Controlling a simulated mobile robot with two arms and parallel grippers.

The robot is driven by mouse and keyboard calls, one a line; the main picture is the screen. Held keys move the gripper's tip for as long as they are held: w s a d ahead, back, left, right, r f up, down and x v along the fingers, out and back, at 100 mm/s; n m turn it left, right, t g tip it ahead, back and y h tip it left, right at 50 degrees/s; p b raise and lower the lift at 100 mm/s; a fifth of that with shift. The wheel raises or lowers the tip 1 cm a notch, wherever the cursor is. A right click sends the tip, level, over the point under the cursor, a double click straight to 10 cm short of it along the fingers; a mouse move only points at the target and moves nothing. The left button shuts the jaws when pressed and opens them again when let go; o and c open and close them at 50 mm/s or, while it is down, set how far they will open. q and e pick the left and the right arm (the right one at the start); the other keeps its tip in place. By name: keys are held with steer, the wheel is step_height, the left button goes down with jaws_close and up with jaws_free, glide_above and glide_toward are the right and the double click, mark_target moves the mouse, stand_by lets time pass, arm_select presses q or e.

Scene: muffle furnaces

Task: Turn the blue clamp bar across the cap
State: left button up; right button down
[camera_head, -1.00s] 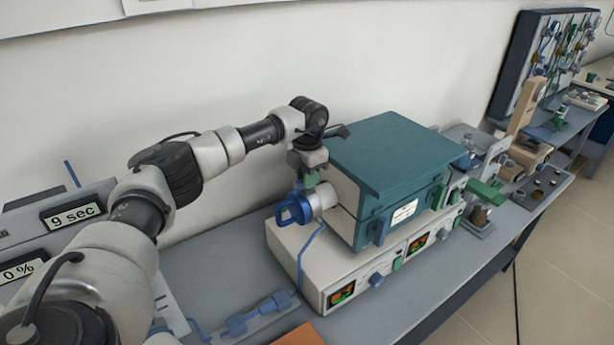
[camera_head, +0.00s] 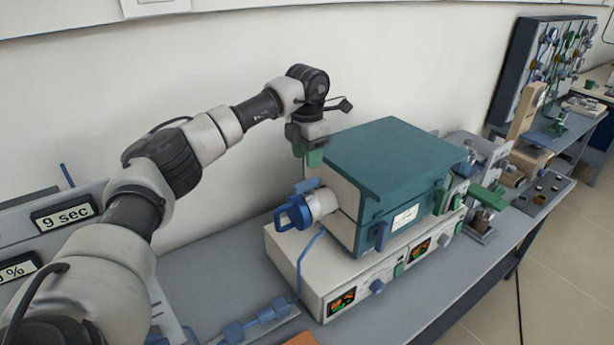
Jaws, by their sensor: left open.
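The teal-topped furnace (camera_head: 395,155) stands on a cream control base (camera_head: 345,280). A pale round cap (camera_head: 322,203) sticks out of its left side. A blue ring-shaped piece (camera_head: 292,214) sits at the cap's outer end, and a small blue block (camera_head: 307,186) shows on its upper edge. I cannot tell for sure which blue part is the clamp bar, nor its exact angle. My left gripper (camera_head: 312,158), with green fingertips, points down above the cap. It is open, empty and clear of the blue parts. My right gripper is not in view.
A blue hose (camera_head: 305,258) hangs from the cap area. Blue fittings (camera_head: 255,322) lie on the bench in front. Displays (camera_head: 65,215) stand at left. Small equipment with a green part (camera_head: 488,198) stands right of the furnace. The wall is close behind.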

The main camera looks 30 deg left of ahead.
mark_target(307, 182)
arm_select(q)
step_height(307, 182, up, 4)
steer(key=shift+f, duration=0.15)
steer(key=shift+f, duration=0.15)
stand_by(0.7)
